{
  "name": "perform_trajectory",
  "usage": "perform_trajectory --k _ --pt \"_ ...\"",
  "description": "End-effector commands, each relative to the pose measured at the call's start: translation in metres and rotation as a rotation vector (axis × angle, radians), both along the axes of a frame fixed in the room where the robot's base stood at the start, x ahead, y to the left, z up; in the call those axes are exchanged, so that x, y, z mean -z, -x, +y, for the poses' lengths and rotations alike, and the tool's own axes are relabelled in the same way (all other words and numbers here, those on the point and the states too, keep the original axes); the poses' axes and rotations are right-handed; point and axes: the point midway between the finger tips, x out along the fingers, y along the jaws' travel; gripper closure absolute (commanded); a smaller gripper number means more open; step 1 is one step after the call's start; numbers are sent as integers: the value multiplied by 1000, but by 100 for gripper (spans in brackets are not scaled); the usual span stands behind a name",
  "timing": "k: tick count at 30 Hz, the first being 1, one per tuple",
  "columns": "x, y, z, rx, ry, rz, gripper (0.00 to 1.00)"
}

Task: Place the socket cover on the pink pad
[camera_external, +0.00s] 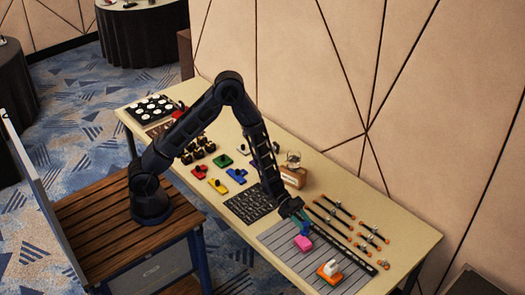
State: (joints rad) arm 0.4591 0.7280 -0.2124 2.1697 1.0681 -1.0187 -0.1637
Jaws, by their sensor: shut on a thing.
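The pink pad (304,243) lies on the grey slatted panel at the right part of the long table. My gripper (300,220) points down at the pad's far side. It is shut on a small blue-green thing (304,229), which I take to be the socket cover, though it is too small to be sure. This thing is right above or at the edge of the pink pad; I cannot tell whether they touch. The fingertips are too small to make out clearly.
An orange piece with a white block (329,268) stands on the grey slatted panel (283,238), right of the pink pad. Several dark rods with orange ends (372,238) lie behind. A black grid tray (249,203), a brown box (293,177) and coloured pieces (218,185) lie further left.

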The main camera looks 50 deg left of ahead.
Motion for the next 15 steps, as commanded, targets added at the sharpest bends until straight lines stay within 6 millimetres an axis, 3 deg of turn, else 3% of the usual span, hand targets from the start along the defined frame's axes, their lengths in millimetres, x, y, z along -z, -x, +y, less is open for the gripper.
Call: perform_trajectory --k 9,15 --pt "33 1 0 2 -2 1 89" --pt "37 0 0 0 0 -1 89"
